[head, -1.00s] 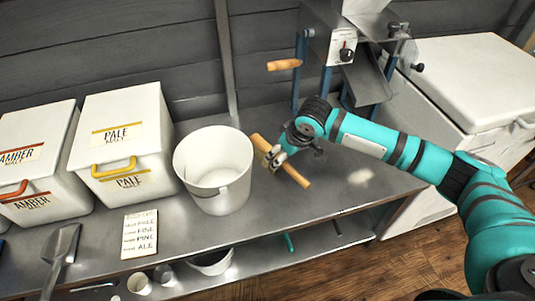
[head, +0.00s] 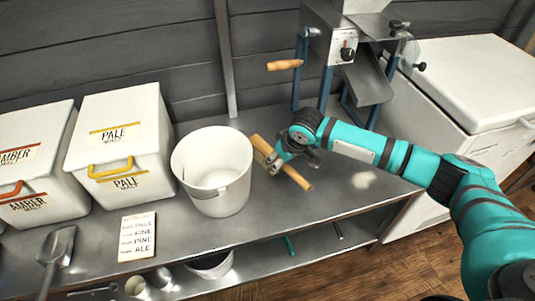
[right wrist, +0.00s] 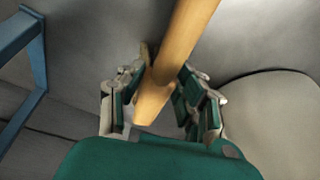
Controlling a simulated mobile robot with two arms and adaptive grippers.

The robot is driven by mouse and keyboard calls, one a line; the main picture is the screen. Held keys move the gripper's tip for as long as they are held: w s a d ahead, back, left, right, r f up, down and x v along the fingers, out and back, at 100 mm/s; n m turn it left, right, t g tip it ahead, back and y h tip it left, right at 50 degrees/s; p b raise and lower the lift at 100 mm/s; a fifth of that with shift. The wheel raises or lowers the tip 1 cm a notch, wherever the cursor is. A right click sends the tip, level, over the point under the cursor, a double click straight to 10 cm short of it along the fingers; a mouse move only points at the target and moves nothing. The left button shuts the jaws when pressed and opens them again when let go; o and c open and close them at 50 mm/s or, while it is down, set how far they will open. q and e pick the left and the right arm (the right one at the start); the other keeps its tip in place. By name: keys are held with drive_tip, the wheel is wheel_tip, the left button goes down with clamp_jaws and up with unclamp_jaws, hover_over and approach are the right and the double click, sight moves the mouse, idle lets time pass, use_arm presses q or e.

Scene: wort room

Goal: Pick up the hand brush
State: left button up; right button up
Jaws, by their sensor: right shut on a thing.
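The hand brush (head: 295,178) has a pale wooden handle and lies slantwise at the metal bench, just right of the white bucket (head: 235,190). My right gripper (head: 274,162) is shut on the hand brush near its middle. In the right wrist view the wooden brush (right wrist: 190,35) runs between the two fingers of my right gripper (right wrist: 154,82), with a finger on each side. The bristles are mostly hidden. I cannot tell whether the brush touches the bench. My left gripper is not in view.
A mill (head: 342,48) with blue legs stands behind my right arm. White malt bins (head: 120,155), a recipe card (head: 137,237) and a metal scoop (head: 58,245) are on the left. A white chest (head: 470,85) is at right. Bare bench lies in front of the brush.

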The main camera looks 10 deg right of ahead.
clamp_jaws()
drive_tip(key=shift+r, duration=0.55)
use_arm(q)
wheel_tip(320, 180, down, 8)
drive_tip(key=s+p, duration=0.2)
use_arm(e)
wheel_tip(320, 180, up, 9)
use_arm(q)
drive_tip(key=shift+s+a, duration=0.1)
